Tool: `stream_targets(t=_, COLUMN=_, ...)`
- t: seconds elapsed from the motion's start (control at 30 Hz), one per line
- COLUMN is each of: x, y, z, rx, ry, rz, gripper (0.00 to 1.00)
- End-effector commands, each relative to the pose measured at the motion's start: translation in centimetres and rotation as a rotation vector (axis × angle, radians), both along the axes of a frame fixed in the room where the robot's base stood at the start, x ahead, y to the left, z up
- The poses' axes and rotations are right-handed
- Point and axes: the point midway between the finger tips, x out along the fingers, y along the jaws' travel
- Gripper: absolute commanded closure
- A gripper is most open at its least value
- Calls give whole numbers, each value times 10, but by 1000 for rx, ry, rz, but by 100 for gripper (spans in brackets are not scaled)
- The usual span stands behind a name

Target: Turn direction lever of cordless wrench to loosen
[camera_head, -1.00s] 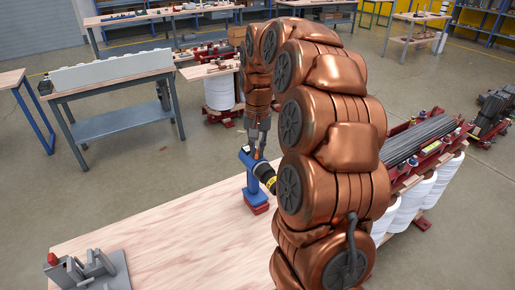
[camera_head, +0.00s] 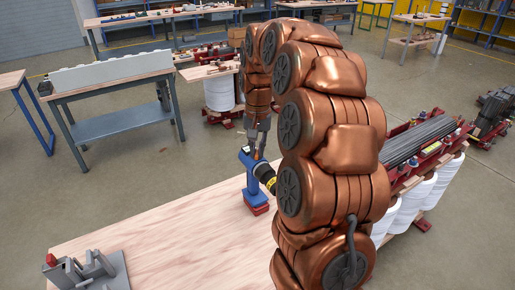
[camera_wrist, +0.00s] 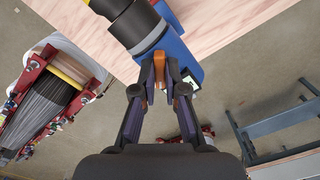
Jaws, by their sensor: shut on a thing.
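The blue cordless wrench (camera_head: 249,180) stands upright on its red battery base near the far edge of the wooden table. Its dark nose with a yellow band points right toward my arm. In the wrist view the wrench's blue body (camera_wrist: 178,52) and dark nose fill the top. My gripper (camera_wrist: 160,75) is shut on an orange piece, the direction lever (camera_wrist: 160,70), at the side of the wrench body. In the head view my gripper (camera_head: 257,150) is small and just above the wrench; the lever's exact turn position is too small to tell.
The wooden table (camera_head: 170,235) is mostly bare. A grey fixture with a red knob (camera_head: 88,270) stands at its front left. A rack of dark rods (camera_head: 420,140) on white drums is at right. A grey workbench (camera_head: 120,95) stands beyond the table.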

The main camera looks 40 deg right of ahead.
Motion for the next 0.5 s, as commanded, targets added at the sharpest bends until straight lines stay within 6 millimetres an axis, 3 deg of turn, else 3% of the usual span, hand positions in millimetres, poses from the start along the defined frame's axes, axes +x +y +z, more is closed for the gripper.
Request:
stream_targets(t=0.1, x=0, y=0, z=0, rx=-1, ry=-1, rz=0, gripper=100)
stream_targets(t=0.13, x=0, y=0, z=0, rx=-1, ry=-1, rz=0, gripper=86)
stream_targets(t=0.37, x=0, y=0, z=0, rx=-1, ry=-1, rz=0, gripper=62)
stream_targets(t=0.5, x=0, y=0, z=0, rx=0, ry=0, rz=0, gripper=62)
